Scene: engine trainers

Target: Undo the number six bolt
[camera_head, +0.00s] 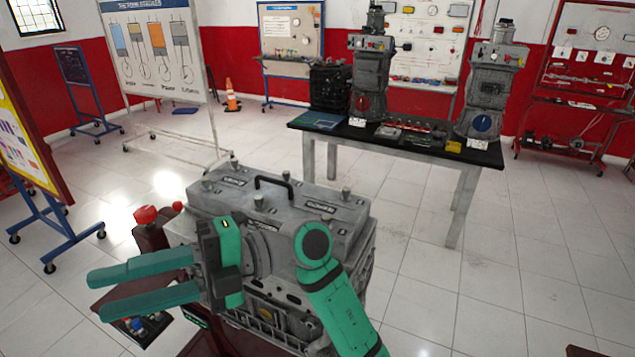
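The grey engine block (362,225) stands close in front of me, with a black handle and several labelled plates on its top cover. Several bolts with raised pale heads stand around the cover, such as a far one (234,163), a right one (345,194), a near right one (327,219) and a near one (258,203). No numbers are readable, so I cannot tell which is number six. My gripper (99,295) is left of the block, with its two long green fingers apart, pointing left. It is empty and away from the bolts.
A red knob (145,214) stands left of the block, and a control panel (143,328) sits below my fingers. Behind, a black-topped table (462,158) bears engine parts. Wheeled boards stand at the left.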

